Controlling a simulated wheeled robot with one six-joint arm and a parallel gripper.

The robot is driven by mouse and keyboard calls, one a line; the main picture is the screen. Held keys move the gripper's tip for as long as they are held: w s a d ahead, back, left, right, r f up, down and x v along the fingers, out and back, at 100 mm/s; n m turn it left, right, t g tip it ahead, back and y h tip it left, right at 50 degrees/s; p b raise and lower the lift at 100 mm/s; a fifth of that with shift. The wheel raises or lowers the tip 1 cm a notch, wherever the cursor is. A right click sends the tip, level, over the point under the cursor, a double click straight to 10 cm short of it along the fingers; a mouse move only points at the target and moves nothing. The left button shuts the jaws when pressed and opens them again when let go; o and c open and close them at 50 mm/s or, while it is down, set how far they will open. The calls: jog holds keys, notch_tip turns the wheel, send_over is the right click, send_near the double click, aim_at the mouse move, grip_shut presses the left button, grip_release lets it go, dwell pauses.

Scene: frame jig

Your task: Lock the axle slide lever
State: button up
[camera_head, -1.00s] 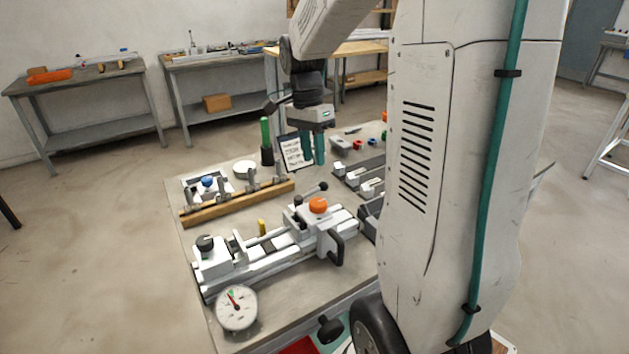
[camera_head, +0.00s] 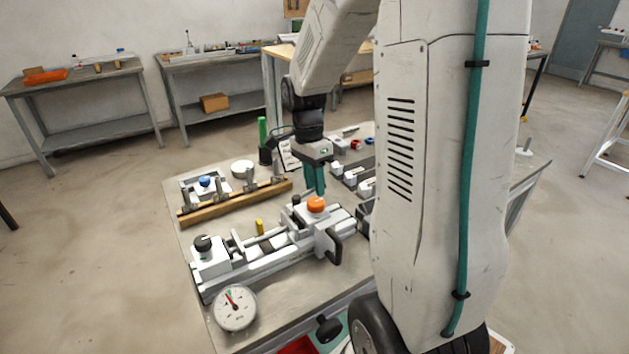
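The axle slide jig (camera_head: 262,268) is a long pale fixture on the grey table, with a carriage (camera_head: 328,235) at its right end. An orange knob (camera_head: 317,204) sits on the carriage, and a black looped handle (camera_head: 334,246) is on its front. The slide lever's black pivot end (camera_head: 297,200) shows just left of the orange knob; the rest of the lever is hidden by my gripper. My gripper (camera_head: 315,192) points down with teal fingers just behind and above the orange knob. Contact with the lever and the finger gap cannot be made out.
A dial gauge (camera_head: 235,307) stands at the jig's front left, and a black knob (camera_head: 204,243) tops its left block. A wooden rail with clamps (camera_head: 235,203) lies behind. A green cylinder (camera_head: 262,131) stands at the back. Grey blocks (camera_head: 357,176) lie right of my gripper.

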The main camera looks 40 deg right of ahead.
jog(key=shift+a, duration=0.1)
grip_shut()
jog(key=shift+w, duration=0.1)
jog(key=w+a+n+t+h, duration=0.1)
jog(key=w+a+n, duration=0.3)
jog(key=n, duration=1.3)
jog(key=shift+w+a+r+t+h, duration=0.25)
jog(key=shift+w+t+h, duration=0.15)
jog(key=shift+w+h, duration=0.45)
jog(key=shift+n, duration=0.3)
grip_release()
jog(key=shift+f, duration=0.1)
